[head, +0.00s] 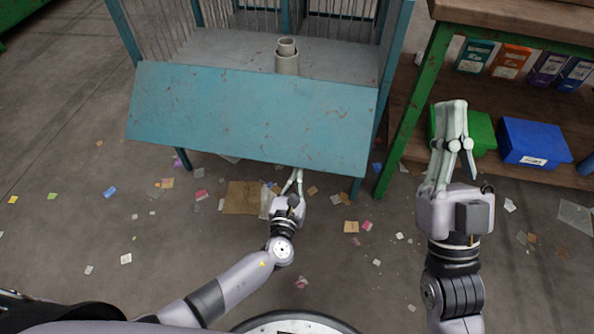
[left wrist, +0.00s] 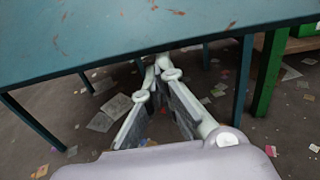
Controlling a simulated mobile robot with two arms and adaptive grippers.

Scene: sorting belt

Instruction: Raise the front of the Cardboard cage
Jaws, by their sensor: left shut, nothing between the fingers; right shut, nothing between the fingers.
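The cage (head: 225,46) stands ahead of me, a blue metal frame with barred sides and a grey floor. Its blue front panel (head: 250,115) is folded down and slopes out toward me. A pale cylinder (head: 287,58) stands on the cage floor. My left gripper (head: 298,175) is shut and empty at the panel's lower edge, its tips partly hidden there. In the left wrist view the fingers (left wrist: 160,68) reach under the panel (left wrist: 130,30); I cannot tell whether they touch it. My right gripper (head: 456,142) is shut and empty, raised right of the cage.
A green-framed workbench (head: 410,115) stands at the right. Its shelf holds a green bin (head: 480,132), a blue bin (head: 533,142) and several binders (head: 508,60). Paper scraps and a flat brown cardboard piece (head: 243,197) litter the floor. The floor at the left is otherwise open.

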